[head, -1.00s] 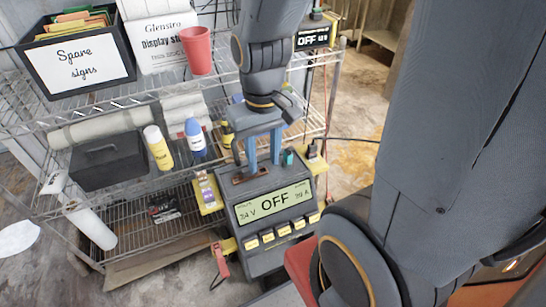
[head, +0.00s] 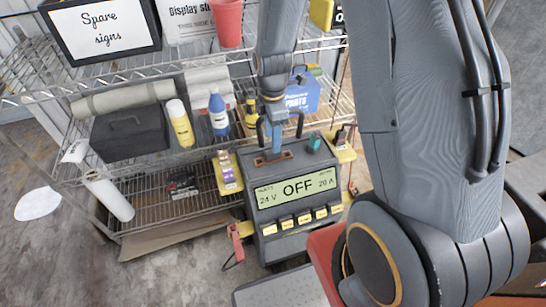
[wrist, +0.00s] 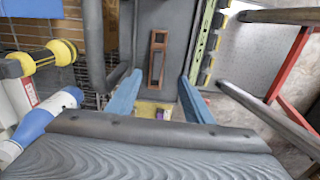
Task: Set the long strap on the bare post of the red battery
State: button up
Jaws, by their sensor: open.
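A brown strap (head: 262,161) with dark openings lies on the top of the grey charger (head: 297,205). I take it for the long strap; in the wrist view it shows (wrist: 153,72) lengthwise beyond my fingers. My gripper (head: 276,148) points down over the charger top, close to the strap. In the wrist view my gripper (wrist: 159,82) has its blue fingers apart, on either side of the strap's line, with nothing held. Contact cannot be told. A red surface (head: 323,258) shows beside my arm at lower right; I cannot tell if it is the red battery. No bare post is clear.
The charger reads OFF, with a black handle and teal knob on top. A red clamp (head: 236,243) hangs at its left. Behind stands a wire shelf with a black box (head: 130,135), a yellow bottle (head: 181,124) and a blue bottle (head: 218,113). Floor at left is mostly clear.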

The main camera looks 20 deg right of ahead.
jog(key=shift+w+f, duration=0.1)
jog(key=shift+f, duration=0.7)
jog(key=shift+w+d+f+p, duration=0.15)
jog(key=shift+f+p, duration=0.1)
jog(key=shift+f, duration=1.4)
jog(key=shift+w+d+f+p, duration=0.1)
jog(key=shift+f+p, duration=0.15)
jog(key=shift+f, duration=1.4)
grip_shut()
jog(key=shift+r, duration=0.1)
notch_tip(320, 180, up, 10)
jog(key=shift+r+b, duration=0.1)
jog(key=shift+b, duration=0.2)
jog(key=shift+r+p, duration=1.65)
jog(key=shift+r, duration=0.2)
